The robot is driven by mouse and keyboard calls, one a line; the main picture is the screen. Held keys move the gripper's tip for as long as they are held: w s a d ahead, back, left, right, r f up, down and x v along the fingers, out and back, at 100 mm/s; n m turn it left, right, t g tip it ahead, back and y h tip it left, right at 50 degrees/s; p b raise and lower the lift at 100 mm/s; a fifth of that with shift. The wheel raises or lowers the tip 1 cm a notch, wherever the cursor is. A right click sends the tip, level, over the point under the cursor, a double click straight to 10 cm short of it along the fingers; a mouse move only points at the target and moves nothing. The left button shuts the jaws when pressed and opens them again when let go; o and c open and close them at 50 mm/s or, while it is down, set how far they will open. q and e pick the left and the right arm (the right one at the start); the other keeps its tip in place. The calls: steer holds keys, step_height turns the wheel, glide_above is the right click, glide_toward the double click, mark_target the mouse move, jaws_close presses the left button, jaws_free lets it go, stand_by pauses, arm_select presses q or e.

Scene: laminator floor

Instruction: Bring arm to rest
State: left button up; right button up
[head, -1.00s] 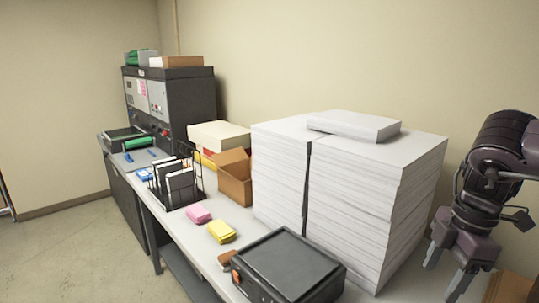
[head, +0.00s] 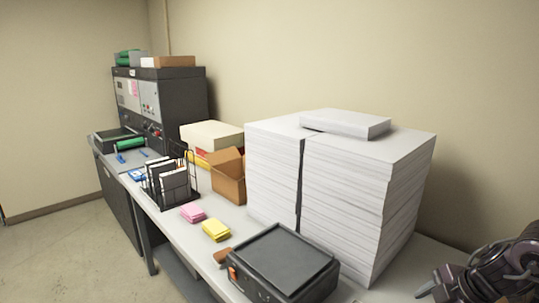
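My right arm shows at the lower right corner of the head view, low and partly cut off by the frame. Its gripper (head: 428,291) points left, low beside the right side of the tall paper stacks (head: 362,205) and apart from them. The fingers are small and partly out of frame, so I cannot tell whether they are open or shut. I see nothing held in the visible part. My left arm and gripper are not in view.
A long grey table (head: 178,229) runs along the wall. It bears a black case (head: 284,262), yellow pads (head: 216,230), pink pads (head: 192,213), a wire rack (head: 170,184) and an open cardboard box (head: 228,177). A dark machine (head: 185,100) stands at the far end. Floor at left is clear.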

steer(key=s+a+f+m+t+h, duration=0.25)
steer(key=a+f+m+t, duration=0.2)
steer(key=f, duration=0.65)
steer(key=s+a+f+m+g, duration=0.1)
steer(key=s+a+m+g, duration=0.4)
steer(key=s+a+m, duration=0.7)
step_height(320, 180, down, 40)
steer(key=s+n+g+b, duration=0.1)
steer(key=s+g+b, duration=0.15)
steer(key=b, duration=0.95)
steer(key=s+d+f+b, duration=0.1)
steer(key=s+f+b, duration=0.2)
steer(key=s+f, duration=0.4)
steer(key=s+d+f+b, duration=0.1)
steer(key=s+f+b, duration=0.2)
steer(key=f, duration=1)
steer(key=s+d+f+b, duration=0.2)
steer(key=s+f+b, duration=0.2)
steer(key=s+f, duration=0.6)
steer(key=shift+s+f, duration=0.15)
steer(key=shift+s, duration=0.15)
